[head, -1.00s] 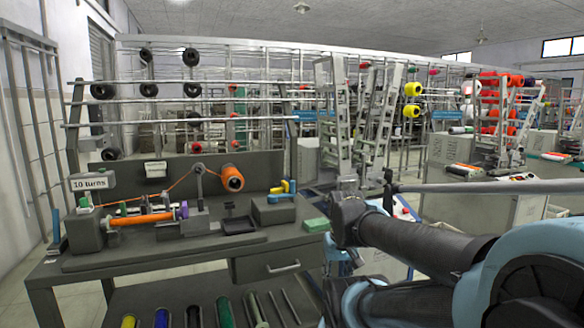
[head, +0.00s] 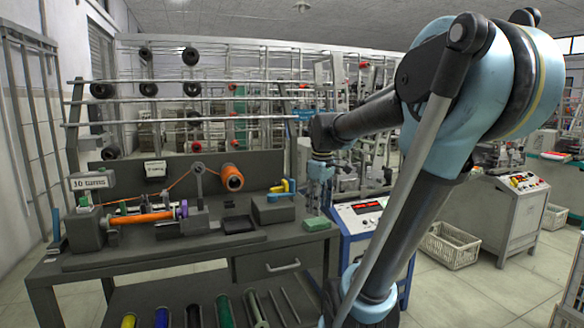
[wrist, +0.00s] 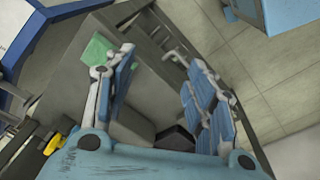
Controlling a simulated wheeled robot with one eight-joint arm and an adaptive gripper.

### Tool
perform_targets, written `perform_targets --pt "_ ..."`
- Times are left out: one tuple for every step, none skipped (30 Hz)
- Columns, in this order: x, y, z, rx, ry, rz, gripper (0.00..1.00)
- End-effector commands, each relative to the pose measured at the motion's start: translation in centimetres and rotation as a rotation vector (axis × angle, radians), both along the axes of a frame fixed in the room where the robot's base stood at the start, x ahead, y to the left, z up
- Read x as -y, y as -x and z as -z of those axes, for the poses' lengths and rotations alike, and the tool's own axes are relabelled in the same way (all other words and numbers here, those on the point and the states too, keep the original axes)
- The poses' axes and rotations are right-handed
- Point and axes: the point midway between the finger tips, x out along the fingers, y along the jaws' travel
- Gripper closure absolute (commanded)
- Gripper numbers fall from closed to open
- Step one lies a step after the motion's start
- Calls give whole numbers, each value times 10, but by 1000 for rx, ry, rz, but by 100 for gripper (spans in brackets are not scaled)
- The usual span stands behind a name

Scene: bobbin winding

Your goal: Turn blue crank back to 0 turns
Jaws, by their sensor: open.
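The bench winder (head: 145,218) carries an orange-wound bobbin on its spindle. A small blue-purple part (head: 183,208) sits at its right end, and a slim blue upright piece (head: 56,224) stands at the bench's left end. I cannot tell for sure which is the crank.
The bench (head: 150,258) also holds a green block (head: 316,224), a dark tray (head: 238,225) and a grey box (head: 272,210) with yellow and blue pieces. An orange spool (head: 231,177) feeds thread. A control cabinet (head: 362,215) stands right of the bench, near my arm.

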Motion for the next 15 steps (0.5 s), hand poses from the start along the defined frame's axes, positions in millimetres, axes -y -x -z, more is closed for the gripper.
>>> perform_targets --pt "-4 -18 -10 -7 5 -60 50" --pt "-6 -27 -15 -11 10 -98 50" --pt "-8 -39 -22 -15 15 -148 50" --pt "-10 -49 -26 -19 18 -186 50" --pt "-12 -58 -31 -23 21 -224 50" --pt "-16 -71 -36 -28 25 -275 50" --pt "-18 -80 -40 -32 28 -313 50" --pt "-20 -89 -43 -36 31 -351 50" --pt "-23 -102 -48 -41 34 -403 50" --pt "-26 -112 -51 -45 37 -440 50" --pt "-28 -121 -54 -47 40 -478 50" --pt "-32 -134 -57 -52 42 -529 50" --pt "-34 -143 -60 -56 45 -567 50" --pt "-37 -153 -62 -60 46 -605 50" --pt "-41 -166 -64 -65 49 -655 50"
